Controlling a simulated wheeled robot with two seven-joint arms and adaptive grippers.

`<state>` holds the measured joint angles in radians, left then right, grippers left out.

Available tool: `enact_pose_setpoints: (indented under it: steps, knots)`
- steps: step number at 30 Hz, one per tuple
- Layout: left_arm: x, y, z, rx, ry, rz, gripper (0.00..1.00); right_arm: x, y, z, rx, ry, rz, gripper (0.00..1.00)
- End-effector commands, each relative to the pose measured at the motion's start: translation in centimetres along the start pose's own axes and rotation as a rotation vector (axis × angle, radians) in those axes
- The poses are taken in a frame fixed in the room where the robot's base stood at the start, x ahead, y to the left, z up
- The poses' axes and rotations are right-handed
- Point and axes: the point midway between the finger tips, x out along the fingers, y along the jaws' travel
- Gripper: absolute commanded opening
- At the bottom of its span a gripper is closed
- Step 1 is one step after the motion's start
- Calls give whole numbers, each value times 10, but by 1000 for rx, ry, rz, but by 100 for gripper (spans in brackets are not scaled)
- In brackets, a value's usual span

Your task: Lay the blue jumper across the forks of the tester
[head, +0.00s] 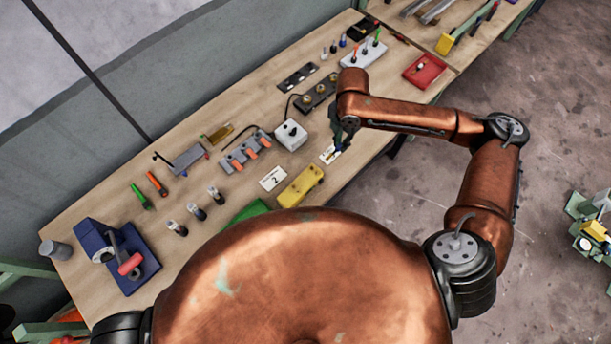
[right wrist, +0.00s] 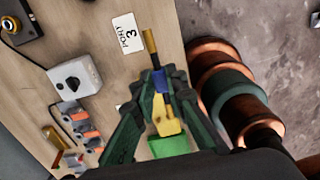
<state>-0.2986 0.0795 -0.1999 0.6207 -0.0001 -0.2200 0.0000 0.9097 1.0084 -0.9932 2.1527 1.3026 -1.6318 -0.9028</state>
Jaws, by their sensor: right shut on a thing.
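My right gripper (right wrist: 158,82) is shut on the blue jumper (right wrist: 159,81), a blue block with a dark shaft and a brass end pointing up in the right wrist view. Its lower end is hard to make out against the yellow box behind it. In the head view the right gripper (head: 342,138) is over the table's front edge, by a white card, and the jumper is too small to tell clearly. Which fixture is the tester, and its forks, I cannot tell for sure. My left gripper is not in view.
A white knob box (head: 291,134), a grey block with orange levers (head: 246,151) and a black strip with brass rings (head: 318,94) stand behind the gripper. A yellow box (head: 300,186) lies near the front edge. A blue fixture (head: 117,262) stands far left.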

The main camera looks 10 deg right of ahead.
Motion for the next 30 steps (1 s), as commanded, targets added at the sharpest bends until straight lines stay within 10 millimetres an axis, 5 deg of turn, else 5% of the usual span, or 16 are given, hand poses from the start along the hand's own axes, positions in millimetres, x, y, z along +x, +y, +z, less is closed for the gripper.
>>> enact_pose_setpoints:
  steps: [13,30]
  knots:
    - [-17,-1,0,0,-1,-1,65,57,29,-93,0,4,-2,0]
    - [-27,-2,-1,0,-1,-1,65,112,38,-119,4,1,-2,0]
